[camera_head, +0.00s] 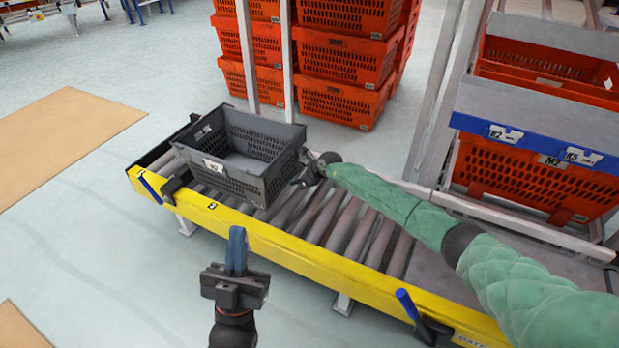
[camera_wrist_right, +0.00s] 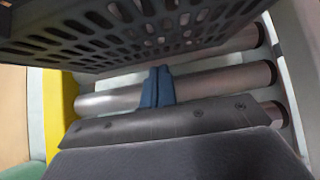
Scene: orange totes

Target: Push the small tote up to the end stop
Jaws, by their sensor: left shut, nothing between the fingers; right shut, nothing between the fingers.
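The small tote (camera_head: 232,182) is dark grey with mesh walls. It stands upright and looks empty on the rollers near the left end of the conveyor. A dark end piece (camera_head: 152,157), which looks like the end stop, crosses that end; the tote partly hides it, so I cannot tell whether they touch. My right gripper (camera_head: 301,181) is shut at the tote's right side. In the right wrist view its blue fingertips (camera_wrist_right: 158,72) are at the tote's mesh wall (camera_wrist_right: 150,40); contact is unclear. My left gripper (camera_head: 237,232) is shut and empty, in front of the conveyor.
The conveyor has a yellow front rail (camera_head: 285,247) with blue handles (camera_head: 407,304). Bare rollers (camera_head: 345,222) lie right of the tote. Stacked orange totes (camera_head: 345,60) and upright posts stand behind. A rack with orange totes (camera_head: 520,178) is at the right. Floor in front is clear.

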